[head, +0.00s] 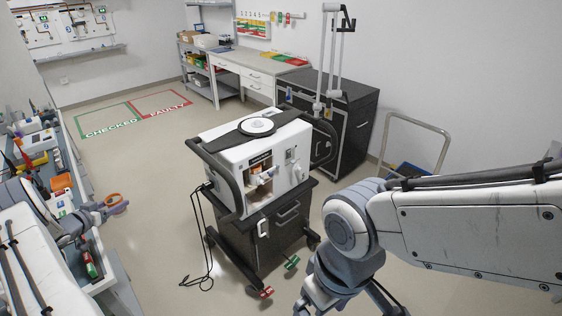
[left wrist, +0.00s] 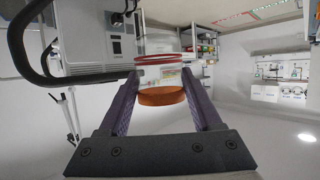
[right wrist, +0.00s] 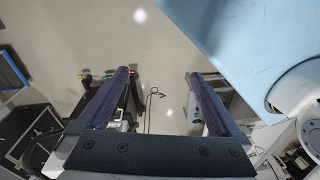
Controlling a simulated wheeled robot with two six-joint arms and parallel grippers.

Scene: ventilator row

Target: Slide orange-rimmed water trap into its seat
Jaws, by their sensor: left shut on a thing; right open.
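The water trap (left wrist: 160,75) is a clear cup with an orange end and a red ring, seen in the left wrist view between the fingers of my left gripper (left wrist: 158,90). In the head view, its orange rim (head: 113,197) shows at my left gripper (head: 117,206), which is shut on it near the bench edge. The white ventilator (head: 230,147) stands to the right of it, well apart, with an open recess (head: 262,177) in its front. I cannot make out the seat clearly. My right gripper (right wrist: 160,95) is open and empty; the head view cuts it off at the bottom.
The ventilator rides on a dark cart (head: 268,240) with a curved black handle and a cable hanging to the floor. A cluttered bench (head: 115,285) runs along the left. Floor between bench and cart is clear. A dark cabinet (head: 355,115) and hand trolley (head: 418,125) stand behind.

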